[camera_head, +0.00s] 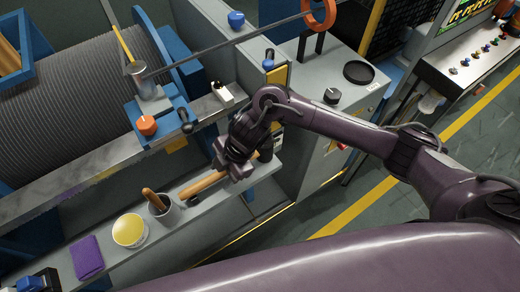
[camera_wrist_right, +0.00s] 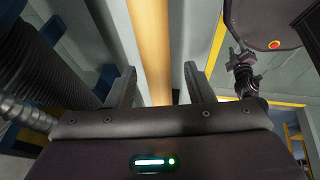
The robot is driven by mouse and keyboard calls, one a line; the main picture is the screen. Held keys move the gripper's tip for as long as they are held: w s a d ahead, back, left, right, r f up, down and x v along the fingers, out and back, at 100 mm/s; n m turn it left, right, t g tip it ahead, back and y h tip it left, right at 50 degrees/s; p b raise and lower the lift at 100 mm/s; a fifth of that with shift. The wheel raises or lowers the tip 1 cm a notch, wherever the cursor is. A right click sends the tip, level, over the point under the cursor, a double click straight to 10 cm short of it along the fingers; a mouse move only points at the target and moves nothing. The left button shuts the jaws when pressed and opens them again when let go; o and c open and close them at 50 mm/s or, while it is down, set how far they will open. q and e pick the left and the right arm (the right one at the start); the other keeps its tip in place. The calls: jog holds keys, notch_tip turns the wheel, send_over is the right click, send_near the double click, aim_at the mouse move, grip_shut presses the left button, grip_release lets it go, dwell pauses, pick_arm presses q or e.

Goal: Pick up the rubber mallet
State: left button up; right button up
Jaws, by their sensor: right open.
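The rubber mallet shows as a long pale wooden handle (camera_head: 201,184) lying on the narrow grey ledge in the head view. Its right part is hidden under my right gripper, and I cannot make out its head clearly. My right gripper (camera_head: 232,166) is over the right part of the handle. In the right wrist view the handle (camera_wrist_right: 150,40) runs between the two spread fingers of the right gripper (camera_wrist_right: 160,85), with gaps on both sides. My left gripper is not in view.
Left of the handle on the ledge (camera_head: 70,272) stand a grey cup (camera_head: 166,213) with a wooden-handled tool, a yellow-topped tub (camera_head: 129,230) and a folded purple cloth (camera_head: 87,257). Behind are the winch drum (camera_head: 80,90) and an orange knob (camera_head: 147,125). Floor lies open at right.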

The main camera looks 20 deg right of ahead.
jog(key=shift+a+f, duration=0.1)
jog(key=shift+f, duration=0.1)
jog(key=c, duration=0.7)
grip_shut()
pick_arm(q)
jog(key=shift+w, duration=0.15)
pick_arm(e)
jog(key=shift+w+r, duration=0.1)
jog(key=shift+r, duration=0.1)
